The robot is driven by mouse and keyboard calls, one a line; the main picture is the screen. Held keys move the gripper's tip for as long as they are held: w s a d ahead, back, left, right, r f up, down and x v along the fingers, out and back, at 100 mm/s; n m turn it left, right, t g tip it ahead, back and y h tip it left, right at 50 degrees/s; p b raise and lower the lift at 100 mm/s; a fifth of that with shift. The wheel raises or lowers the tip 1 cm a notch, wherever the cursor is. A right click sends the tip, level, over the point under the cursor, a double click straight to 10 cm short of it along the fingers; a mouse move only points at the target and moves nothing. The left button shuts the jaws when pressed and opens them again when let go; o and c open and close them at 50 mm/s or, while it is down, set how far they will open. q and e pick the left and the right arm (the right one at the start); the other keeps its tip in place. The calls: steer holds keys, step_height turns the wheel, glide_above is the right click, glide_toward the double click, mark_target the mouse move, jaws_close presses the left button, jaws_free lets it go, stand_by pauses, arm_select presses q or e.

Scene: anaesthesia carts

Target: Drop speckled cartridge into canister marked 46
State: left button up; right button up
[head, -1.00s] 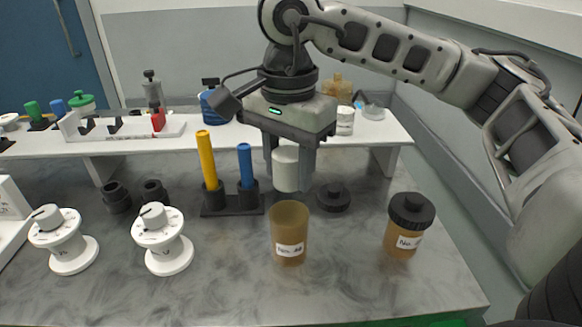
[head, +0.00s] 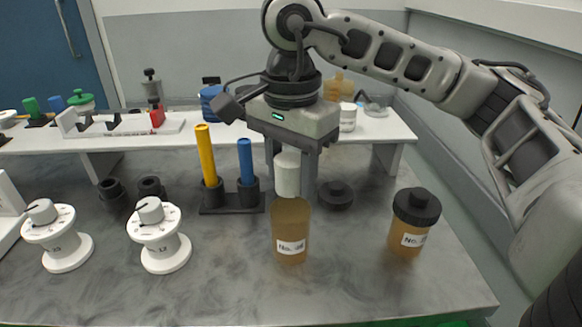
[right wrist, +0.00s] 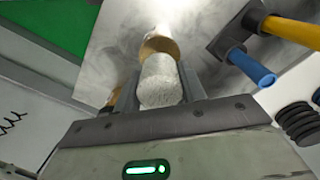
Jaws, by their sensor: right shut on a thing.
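The speckled cartridge (head: 287,174) is a pale, whitish cylinder, held upright between the fingers of my right gripper (head: 291,181). Its speckled surface shows in the right wrist view (right wrist: 158,82). My right gripper is shut on it. An open amber canister (head: 291,222) with a white label stands upright below; the label starts with "No." but its number is hard to read. The cartridge's lower end is at the canister's mouth and hides part of the rim; I cannot tell whether it is inside. My left gripper is not in view.
A second amber canister (head: 408,235) with a black lid stands at the right. A loose black lid (head: 336,195) lies behind the open canister.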

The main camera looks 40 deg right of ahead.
arm_select(q)
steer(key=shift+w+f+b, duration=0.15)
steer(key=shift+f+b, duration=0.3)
steer(key=shift+b, duration=0.8)
arm_select(e)
steer(key=shift+f, duration=1.65)
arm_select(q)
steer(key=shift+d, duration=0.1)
arm_select(e)
steer(key=o, duration=1.1)
step_height(320, 180, up, 15)
steer(key=p, duration=0.5)
steer(key=shift+f, duration=0.1)
steer(key=shift+r, duration=0.55)
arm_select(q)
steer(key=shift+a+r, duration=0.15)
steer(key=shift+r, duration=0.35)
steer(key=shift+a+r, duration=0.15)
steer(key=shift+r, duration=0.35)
